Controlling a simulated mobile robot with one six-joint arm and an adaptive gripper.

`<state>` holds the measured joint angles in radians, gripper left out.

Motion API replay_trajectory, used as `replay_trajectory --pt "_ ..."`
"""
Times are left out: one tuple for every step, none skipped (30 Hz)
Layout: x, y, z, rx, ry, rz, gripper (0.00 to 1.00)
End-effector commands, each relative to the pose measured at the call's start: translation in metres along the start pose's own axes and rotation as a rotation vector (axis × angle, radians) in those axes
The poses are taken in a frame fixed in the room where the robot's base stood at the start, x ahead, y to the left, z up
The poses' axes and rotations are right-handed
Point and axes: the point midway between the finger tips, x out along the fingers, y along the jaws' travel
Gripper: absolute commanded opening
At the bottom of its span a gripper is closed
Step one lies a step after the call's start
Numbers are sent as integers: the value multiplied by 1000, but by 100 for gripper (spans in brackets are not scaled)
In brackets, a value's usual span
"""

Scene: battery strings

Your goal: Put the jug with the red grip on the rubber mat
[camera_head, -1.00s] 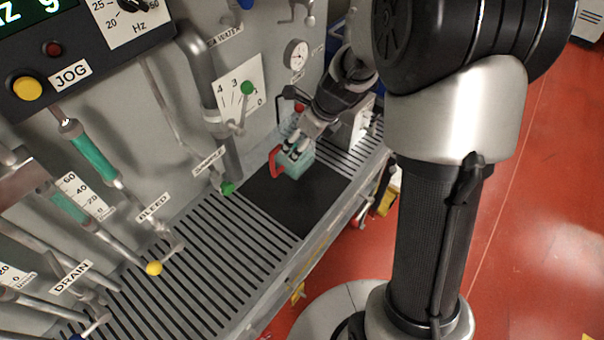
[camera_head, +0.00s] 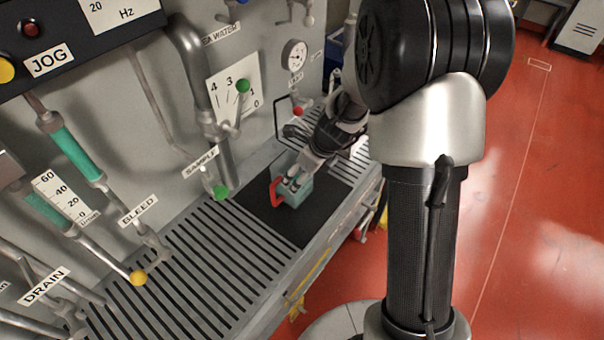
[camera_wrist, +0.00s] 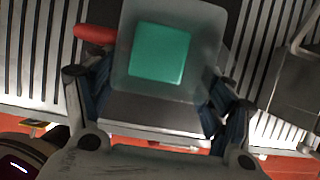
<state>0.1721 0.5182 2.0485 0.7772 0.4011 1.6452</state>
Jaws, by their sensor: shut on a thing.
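The jug (camera_head: 294,193) is a small, pale translucent vessel with teal contents and a red grip (camera_head: 276,191) on its left side. It is over the black rubber mat (camera_head: 263,211); I cannot tell whether its base touches the mat. My gripper (camera_head: 295,180) is shut on the jug, reaching in from the upper right. In the wrist view the jug (camera_wrist: 205,22) is between my fingers (camera_wrist: 150,100), its mouth facing the camera and teal inside. The red grip (camera_wrist: 95,33) sticks out to the left. The jug's underside is hidden.
The mat lies on a slatted metal shelf (camera_head: 190,265) along a grey panel. A green-tipped sample tap (camera_head: 220,192) stands left of the mat. A gauge (camera_head: 294,55) and a red-knobbed valve (camera_head: 298,111) are behind. The front part of the mat is clear.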

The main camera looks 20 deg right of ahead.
Motion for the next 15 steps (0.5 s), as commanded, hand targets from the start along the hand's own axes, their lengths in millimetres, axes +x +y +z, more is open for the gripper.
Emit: replay_trajectory --pt "0 0 0 0 -1 -1 23" --pt "1 0 0 0 -1 0 23" --pt "3 0 -1 0 -1 0 23" --pt "3 0 -1 0 0 1 76" --pt "2 0 -1 0 0 1 78" --pt "2 0 -1 0 0 1 81" --pt "2 0 -1 0 0 1 83" --pt "2 0 -1 0 0 1 85" --pt "2 0 -1 0 0 1 87" --pt "2 0 -1 0 0 1 89" --pt "2 0 -1 0 0 1 91" --pt "2 0 -1 0 0 1 94" --pt "2 0 -1 0 0 1 95" --pt "2 0 -1 0 0 1 95" --pt "2 0 -1 0 0 1 95"
